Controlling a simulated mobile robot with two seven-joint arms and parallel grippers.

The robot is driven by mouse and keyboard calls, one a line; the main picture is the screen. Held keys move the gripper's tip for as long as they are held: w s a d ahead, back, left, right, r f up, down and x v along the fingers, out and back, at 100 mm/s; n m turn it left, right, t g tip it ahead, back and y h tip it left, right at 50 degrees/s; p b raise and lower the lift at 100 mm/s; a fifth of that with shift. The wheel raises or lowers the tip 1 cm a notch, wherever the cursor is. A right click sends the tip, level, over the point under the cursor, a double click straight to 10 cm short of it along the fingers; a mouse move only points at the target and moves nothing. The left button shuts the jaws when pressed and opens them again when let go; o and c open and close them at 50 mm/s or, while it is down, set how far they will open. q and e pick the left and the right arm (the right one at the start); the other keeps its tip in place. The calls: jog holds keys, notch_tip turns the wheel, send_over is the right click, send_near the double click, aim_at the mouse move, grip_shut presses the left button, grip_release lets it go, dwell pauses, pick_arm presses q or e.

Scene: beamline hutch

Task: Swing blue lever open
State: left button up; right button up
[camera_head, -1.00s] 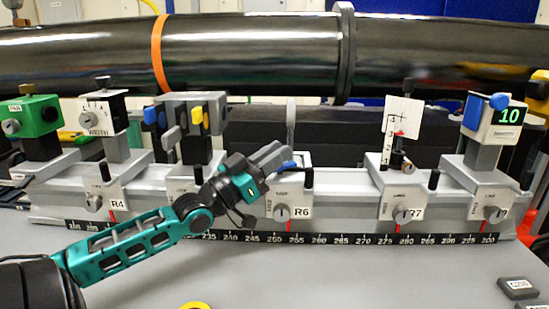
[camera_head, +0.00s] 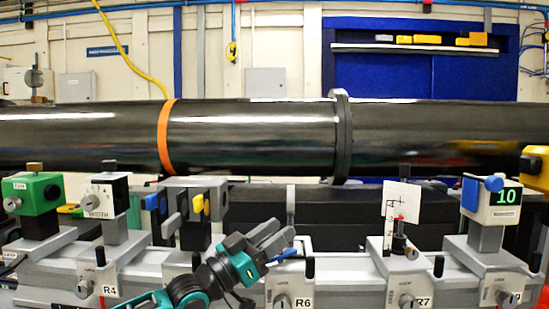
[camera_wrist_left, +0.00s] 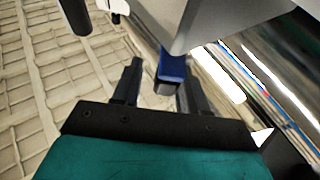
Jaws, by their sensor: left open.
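My left gripper (camera_head: 275,238) comes up from the bottom in the head view, in front of the rail just left of the R6 mount. It is open. A small blue lever end (camera_head: 286,254) shows just below its fingertips. In the left wrist view, a blue lever (camera_wrist_left: 172,68) juts from under a grey body and lies in line with the gap between the open fingers of my left gripper (camera_wrist_left: 160,85). It is nearer the right finger; I cannot tell whether they touch. My right gripper is out of view.
A mount with a blue knob (camera_head: 152,202) and a yellow knob (camera_head: 197,204) stands behind and left of my gripper. A green box (camera_head: 32,193) is at far left; a display box (camera_head: 490,200) is at right. A large dark pipe (camera_head: 255,135) crosses behind.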

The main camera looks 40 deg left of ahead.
pick_arm(q)
notch_tip(320, 180, up, 18)
jog(key=p, duration=0.4)
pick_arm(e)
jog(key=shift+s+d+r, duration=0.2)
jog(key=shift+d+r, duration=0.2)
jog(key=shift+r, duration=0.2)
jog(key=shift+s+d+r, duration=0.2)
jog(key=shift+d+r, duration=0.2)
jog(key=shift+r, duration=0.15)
pick_arm(q)
jog(key=shift+r, duration=0.1)
